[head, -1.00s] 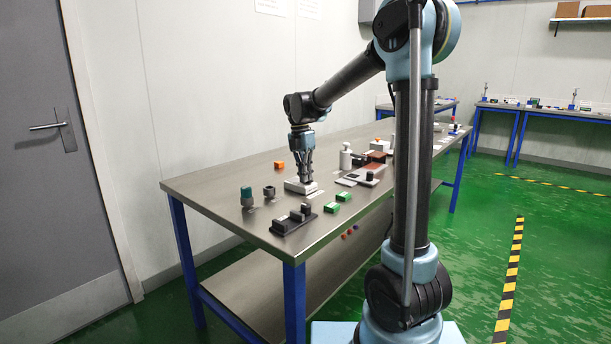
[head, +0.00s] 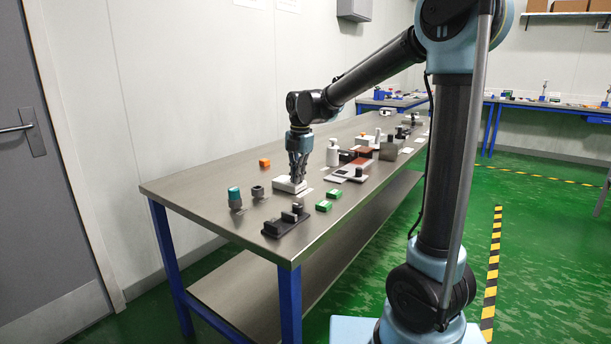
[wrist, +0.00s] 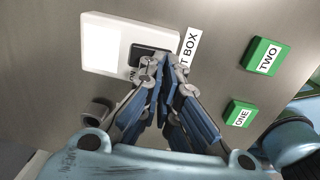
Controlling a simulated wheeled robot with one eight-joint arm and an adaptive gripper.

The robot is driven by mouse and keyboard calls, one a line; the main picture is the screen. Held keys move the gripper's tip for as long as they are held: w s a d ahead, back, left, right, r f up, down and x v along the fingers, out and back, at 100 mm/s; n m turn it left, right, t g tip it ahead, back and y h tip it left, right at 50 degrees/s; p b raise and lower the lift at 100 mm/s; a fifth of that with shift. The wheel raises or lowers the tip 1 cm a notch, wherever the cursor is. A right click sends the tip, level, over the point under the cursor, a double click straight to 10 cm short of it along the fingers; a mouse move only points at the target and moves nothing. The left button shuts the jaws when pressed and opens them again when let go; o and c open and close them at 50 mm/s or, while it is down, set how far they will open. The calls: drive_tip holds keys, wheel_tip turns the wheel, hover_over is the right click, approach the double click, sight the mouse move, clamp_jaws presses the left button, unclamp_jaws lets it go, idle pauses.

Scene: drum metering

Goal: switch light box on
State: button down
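The light box (head: 283,187) is a small white box on the near half of the steel table. In the wrist view the light box (wrist: 128,32) shows a bright white panel (wrist: 101,46) on its left part and a black rocker switch (wrist: 141,58) on its right. A label reading "T BOX" (wrist: 189,48) lies beside it, partly hidden. My gripper (head: 298,180) points down over the light box. Its fingers (wrist: 166,66) are closed together at the switch's right edge and hide part of it. Whether they touch the switch I cannot tell. Nothing shows between them.
Green blocks marked TWO (wrist: 263,57) and ONE (wrist: 240,114) lie to the right. A teal-capped part (head: 235,197), a dark knob (head: 257,190), a black fixture (head: 286,222) and an orange block (head: 264,162) are nearby. A white bottle (head: 333,153) stands behind my gripper.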

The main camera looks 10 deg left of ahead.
drive_tip(key=shift+s+a+f, duration=0.2)
drive_tip(key=shift+s+a, duration=0.05)
